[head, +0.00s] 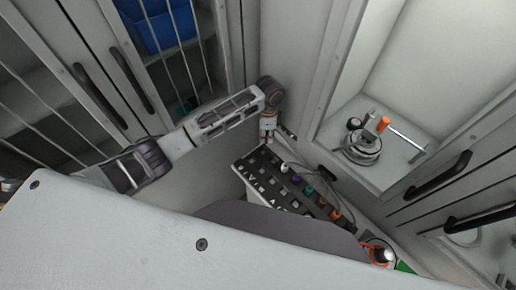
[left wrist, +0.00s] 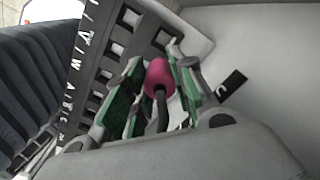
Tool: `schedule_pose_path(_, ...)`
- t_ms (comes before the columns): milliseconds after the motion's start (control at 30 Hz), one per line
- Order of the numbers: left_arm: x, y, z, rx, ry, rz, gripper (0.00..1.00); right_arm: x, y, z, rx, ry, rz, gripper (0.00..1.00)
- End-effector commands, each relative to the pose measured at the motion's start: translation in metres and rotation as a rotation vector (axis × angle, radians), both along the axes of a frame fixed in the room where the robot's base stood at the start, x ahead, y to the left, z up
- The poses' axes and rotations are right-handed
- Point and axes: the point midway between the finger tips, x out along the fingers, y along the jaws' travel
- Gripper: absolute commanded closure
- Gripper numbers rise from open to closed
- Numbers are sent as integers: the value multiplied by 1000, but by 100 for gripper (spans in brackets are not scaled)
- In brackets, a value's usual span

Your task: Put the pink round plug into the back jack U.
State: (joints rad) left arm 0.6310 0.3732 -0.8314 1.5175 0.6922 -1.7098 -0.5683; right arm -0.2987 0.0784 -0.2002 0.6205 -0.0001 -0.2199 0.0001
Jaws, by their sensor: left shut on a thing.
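The pink round plug (left wrist: 160,76) sits between the green-lined fingers of my left gripper (left wrist: 158,88) in the left wrist view, with its dark cable running back toward the wrist. My left gripper is shut on it. The plug's front end is hidden, so I cannot tell whether it touches a jack. The jack panel (left wrist: 98,72) lies just beyond the fingers, with square openings and white letters along its edge. In the head view, my left gripper (head: 268,137) is at the panel's upper corner, and the panel (head: 262,190) slopes down to the right.
Coloured plugs, including a purple one (head: 296,179) and an orange one (head: 336,214), stand in the panel. A grey wall rises close behind it. A cabinet bay at right holds a metal device with an orange part (head: 383,123). Cabinet doors with dark handles (head: 100,97) stand at left.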

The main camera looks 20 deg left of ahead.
Motion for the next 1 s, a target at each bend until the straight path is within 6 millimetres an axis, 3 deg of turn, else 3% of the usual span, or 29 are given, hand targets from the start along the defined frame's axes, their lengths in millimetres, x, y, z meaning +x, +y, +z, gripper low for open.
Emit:
schedule_pose_path(700, 3, 6, -3, 0, 1, 10, 100, -4, -2, 0, -2, 6, 0, 60)
schedule_pose_path(1000, 3, 6, -32, 0, 3, 11, 100, -4, -2, 3, -3, 4, 0, 60)
